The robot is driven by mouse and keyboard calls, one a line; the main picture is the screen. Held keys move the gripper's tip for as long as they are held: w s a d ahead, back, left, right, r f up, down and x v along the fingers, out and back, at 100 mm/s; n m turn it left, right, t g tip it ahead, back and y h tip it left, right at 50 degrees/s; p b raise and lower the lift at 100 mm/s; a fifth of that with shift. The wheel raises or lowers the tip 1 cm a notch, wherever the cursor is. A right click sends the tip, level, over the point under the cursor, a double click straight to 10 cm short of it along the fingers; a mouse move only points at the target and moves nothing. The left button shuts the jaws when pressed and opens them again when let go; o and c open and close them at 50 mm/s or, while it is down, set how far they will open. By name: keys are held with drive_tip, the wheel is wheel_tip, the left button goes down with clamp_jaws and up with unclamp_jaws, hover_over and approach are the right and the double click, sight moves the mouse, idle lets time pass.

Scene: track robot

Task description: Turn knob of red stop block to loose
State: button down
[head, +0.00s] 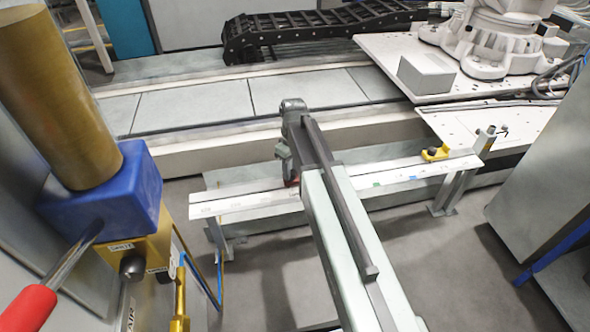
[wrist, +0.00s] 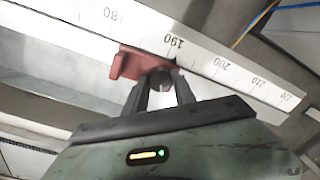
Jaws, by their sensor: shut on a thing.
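The red stop block (wrist: 128,63) sits on the white scale rail (wrist: 215,62) next to the 190 mark in the wrist view. My gripper (wrist: 161,84) is at the block's near side. Its two dark fingers are shut on the knob, which is mostly hidden between them. Which way the knob is turned cannot be told. In the head view only a small red bit of the block (head: 291,183) shows beneath my arm's end, and the fingers are hidden there.
A yellow stop block (head: 435,153) sits farther right on the rail (head: 382,179). A blue block with a brown cylinder (head: 62,95) and a red-handled lever (head: 28,308) stand close at the left. A grey cabinet (head: 545,200) is at the right. Grey floor lies between.

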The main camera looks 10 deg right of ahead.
drive_tip(key=shift+s+a+n, duration=0.1)
drive_tip(key=shift+n, duration=0.4)
drive_tip(key=c, duration=1)
unclamp_jaws()
drive_tip(key=shift+c, duration=0.2)
wheel_tip(320, 180, up, 8)
drive_tip(key=p, duration=0.8)
drive_tip(key=shift+f, duration=0.1)
